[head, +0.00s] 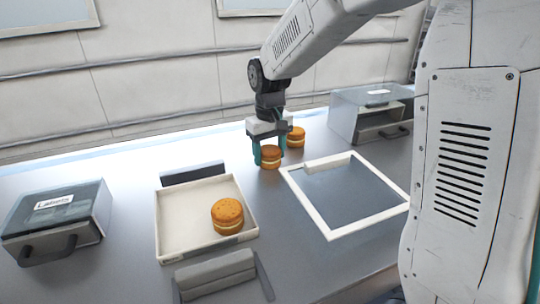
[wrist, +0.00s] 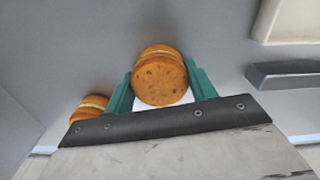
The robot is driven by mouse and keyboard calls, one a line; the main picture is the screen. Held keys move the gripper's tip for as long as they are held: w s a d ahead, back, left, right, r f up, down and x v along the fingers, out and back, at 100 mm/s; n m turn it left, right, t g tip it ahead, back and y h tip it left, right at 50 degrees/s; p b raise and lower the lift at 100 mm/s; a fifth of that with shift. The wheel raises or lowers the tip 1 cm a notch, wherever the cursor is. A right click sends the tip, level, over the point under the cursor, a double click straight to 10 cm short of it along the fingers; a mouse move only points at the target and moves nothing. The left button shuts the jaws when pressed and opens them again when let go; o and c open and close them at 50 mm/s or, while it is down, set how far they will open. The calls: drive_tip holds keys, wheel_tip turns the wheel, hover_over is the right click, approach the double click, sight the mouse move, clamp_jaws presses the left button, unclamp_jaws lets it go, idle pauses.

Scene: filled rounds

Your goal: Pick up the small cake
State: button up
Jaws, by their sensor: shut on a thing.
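A small round cake (head: 271,157), two orange-brown layers with a pale filling, is between the teal fingers of my gripper (head: 270,154) on the counter behind the trays. In the wrist view the same cake (wrist: 160,76) fills the space between the fingers of my gripper (wrist: 161,84), which is shut on it. I cannot tell whether it touches the counter. A second cake (head: 295,137) stands just behind and to the right; it also shows at the left in the wrist view (wrist: 88,108). A third, larger-looking cake (head: 227,215) sits in the white tray (head: 172,237).
A white square frame with a grey inside (head: 333,232) lies right of the tray. A clear-topped box marked Labels (head: 58,222) stands at left, another clear-lidded box (head: 367,112) at back right. Grey holders (head: 215,272) flank the tray.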

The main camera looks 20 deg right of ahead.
wheel_tip(320, 180, up, 10)
drive_tip(key=shift+f, duration=0.2)
drive_tip(key=shift+a+r, duration=0.2)
drive_tip(key=s+a+r+n, duration=0.1)
drive_tip(key=s+a+n, duration=0.25)
drive_tip(key=a, duration=0.85)
drive_tip(key=n, duration=0.6)
hover_over(184, 237)
drive_tip(key=shift+m, duration=0.25)
wheel_tip(184, 237, down, 6)
drive_tip(key=shift+f, duration=2.15)
drive_tip(key=shift+f, duration=0.1)
drive_tip(key=o, duration=0.4)
